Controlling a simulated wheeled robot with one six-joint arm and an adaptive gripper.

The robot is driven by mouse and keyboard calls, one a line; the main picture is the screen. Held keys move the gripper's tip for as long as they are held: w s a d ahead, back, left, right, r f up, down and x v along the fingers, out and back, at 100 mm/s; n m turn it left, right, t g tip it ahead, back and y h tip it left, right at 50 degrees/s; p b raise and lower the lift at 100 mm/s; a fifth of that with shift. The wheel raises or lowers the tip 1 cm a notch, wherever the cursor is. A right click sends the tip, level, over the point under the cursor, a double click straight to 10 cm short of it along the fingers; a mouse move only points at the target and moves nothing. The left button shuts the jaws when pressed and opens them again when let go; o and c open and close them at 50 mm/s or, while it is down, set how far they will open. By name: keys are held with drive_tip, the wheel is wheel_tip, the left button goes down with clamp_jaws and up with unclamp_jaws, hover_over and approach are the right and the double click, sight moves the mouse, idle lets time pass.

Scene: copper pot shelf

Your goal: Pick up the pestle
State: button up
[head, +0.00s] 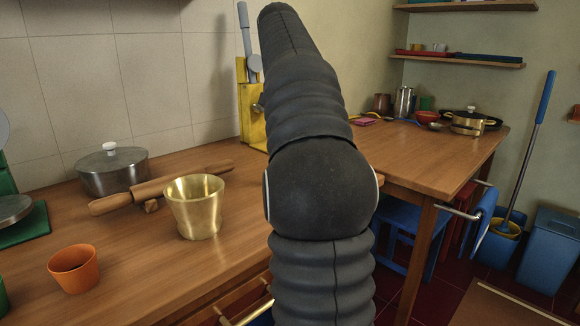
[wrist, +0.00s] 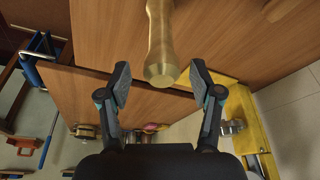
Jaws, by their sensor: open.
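The pestle (wrist: 160,40) is a brass rod with a rounded, wider end, seen in the wrist view at the top middle. Its upper part runs out of the frame. My gripper (wrist: 160,76) is open, with one finger on each side of the pestle's rounded end and a visible gap on both sides. I cannot tell how far beyond the fingertips the pestle is. In the head view my arm hides both the gripper and the pestle. A brass mortar (head: 195,208) stands on the wooden counter, left of my arm.
A rolling pin (head: 160,189), a lidded pot (head: 113,172) and an orange cup (head: 74,269) are on the counter (head: 130,246) at left. A yellow stand (head: 251,113) is by the wall behind my arm. A second wooden surface (head: 415,158) at right has clear room.

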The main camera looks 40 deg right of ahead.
drive_tip(key=b+x, duration=0.1)
drive_tip(key=x, duration=0.4)
drive_tip(key=shift+c, duration=0.2)
drive_tip(key=shift+a+r, duration=0.1)
clamp_jaws()
